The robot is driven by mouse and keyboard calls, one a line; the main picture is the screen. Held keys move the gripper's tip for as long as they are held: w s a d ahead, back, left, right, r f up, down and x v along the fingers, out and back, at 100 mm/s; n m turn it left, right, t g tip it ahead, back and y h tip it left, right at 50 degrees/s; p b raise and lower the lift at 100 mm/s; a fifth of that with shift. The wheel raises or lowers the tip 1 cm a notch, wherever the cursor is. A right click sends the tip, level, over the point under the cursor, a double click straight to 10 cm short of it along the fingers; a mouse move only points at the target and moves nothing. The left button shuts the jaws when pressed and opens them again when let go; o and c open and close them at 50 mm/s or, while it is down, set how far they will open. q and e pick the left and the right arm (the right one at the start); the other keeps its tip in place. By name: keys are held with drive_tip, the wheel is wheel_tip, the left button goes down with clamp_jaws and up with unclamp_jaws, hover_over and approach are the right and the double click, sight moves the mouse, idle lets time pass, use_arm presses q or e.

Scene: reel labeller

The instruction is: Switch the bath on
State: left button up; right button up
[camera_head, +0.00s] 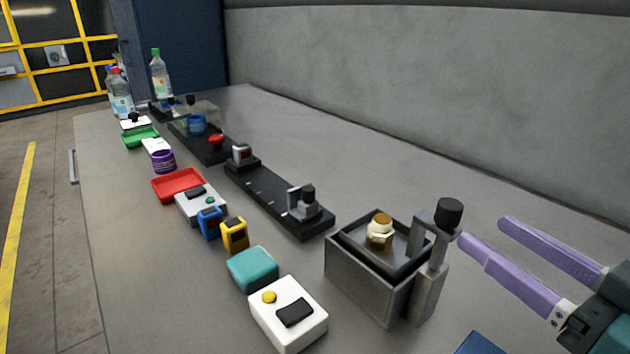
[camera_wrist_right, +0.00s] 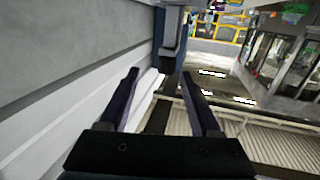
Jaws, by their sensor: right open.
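The bath looks to be an open grey metal box (camera_head: 368,285) at the right front of the bench, with a brass hex fitting (camera_head: 380,232) inside its top. A grey upright with a black knob (camera_head: 449,213) stands at its right side. A white box (camera_head: 288,330) with a yellow button (camera_head: 269,297) and a black rocker switch (camera_head: 294,313) lies in front of it, to the left. My right gripper (camera_head: 484,231), with lilac fingers, is open and empty, just right of the black knob. Its fingers also show apart in the right wrist view (camera_wrist_right: 160,74). My left gripper is not in view.
A teal block (camera_head: 253,268), yellow (camera_head: 234,235) and blue (camera_head: 209,222) small items, and a red tray (camera_head: 179,184) line the bench's left side. A black rail (camera_head: 270,197) with fixtures runs behind them. Bottles (camera_head: 160,76) stand at the far end. The bench along the wall is clear.

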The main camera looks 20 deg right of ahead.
sight(440, 203)
drive_tip(key=shift+s+a+y, duration=0.2)
drive_tip(key=shift+a+y, duration=0.1)
drive_tip(key=shift+w+a+n, duration=0.15)
drive_tip(key=shift+n, duration=0.15)
drive_tip(key=w, duration=0.3)
drive_tip(key=w+a, duration=0.1)
drive_tip(key=w, duration=0.2)
drive_tip(key=w+a, duration=0.1)
drive_tip(key=w, duration=0.2)
drive_tip(key=shift+w+r, duration=0.1)
drive_tip(key=shift+w, duration=0.1)
clamp_jaws()
idle(0.6)
